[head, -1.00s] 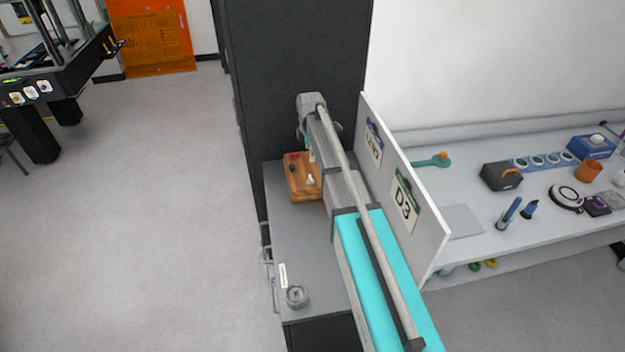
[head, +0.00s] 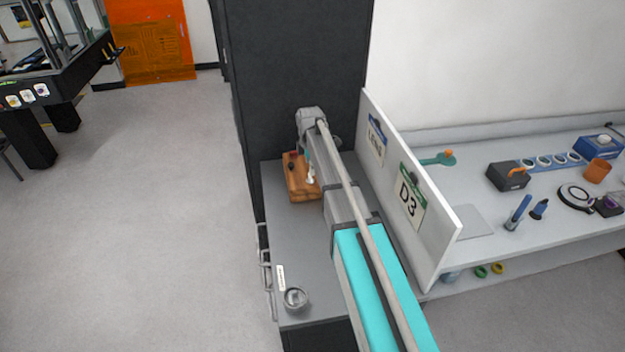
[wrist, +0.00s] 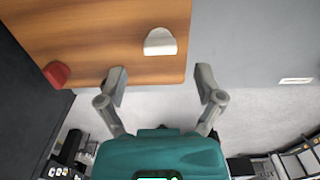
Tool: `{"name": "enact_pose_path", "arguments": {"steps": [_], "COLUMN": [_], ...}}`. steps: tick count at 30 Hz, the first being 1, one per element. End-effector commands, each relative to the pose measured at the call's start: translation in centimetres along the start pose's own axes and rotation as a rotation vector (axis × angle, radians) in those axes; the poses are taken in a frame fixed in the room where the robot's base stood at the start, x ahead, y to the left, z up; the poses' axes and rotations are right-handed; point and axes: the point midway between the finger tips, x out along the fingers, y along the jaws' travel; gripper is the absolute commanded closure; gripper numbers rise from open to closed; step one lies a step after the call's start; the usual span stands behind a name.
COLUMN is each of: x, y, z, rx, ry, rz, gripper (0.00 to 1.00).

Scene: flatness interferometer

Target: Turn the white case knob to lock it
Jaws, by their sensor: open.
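The wooden case (head: 299,189) stands on a grey cabinet top. Its white knob (wrist: 160,42) is a rounded half-disc shape near the case's edge in the wrist view, with its flat side toward the bottom of the picture. The white knob also shows small in the head view (head: 310,180). My gripper (wrist: 161,84) is open and empty. Its two fingers are apart, one to each side of the white knob's line, and the knob lies beyond the tips, touching neither. In the head view my arm hides part of the case and most of the gripper.
A red knob (wrist: 57,74) sits on the case left of the white one. A small round metal dish (head: 295,298) is near the cabinet's front. A white panel marked D3 (head: 440,236) stands right of my arm, and a dark wall rises behind.

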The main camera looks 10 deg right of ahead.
Motion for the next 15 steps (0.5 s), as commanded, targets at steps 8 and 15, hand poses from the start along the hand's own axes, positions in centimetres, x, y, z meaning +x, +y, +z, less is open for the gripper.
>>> {"name": "enact_pose_path", "arguments": {"steps": [8, 15], "x": [2.5, 3.7], "y": [0.0, 0.0], "z": [0.0, 0.0], "rx": [0.000, 0.000], "ry": [0.000, 0.000], "rz": [0.000, 0.000], "gripper": [0.14, 0.14]}}
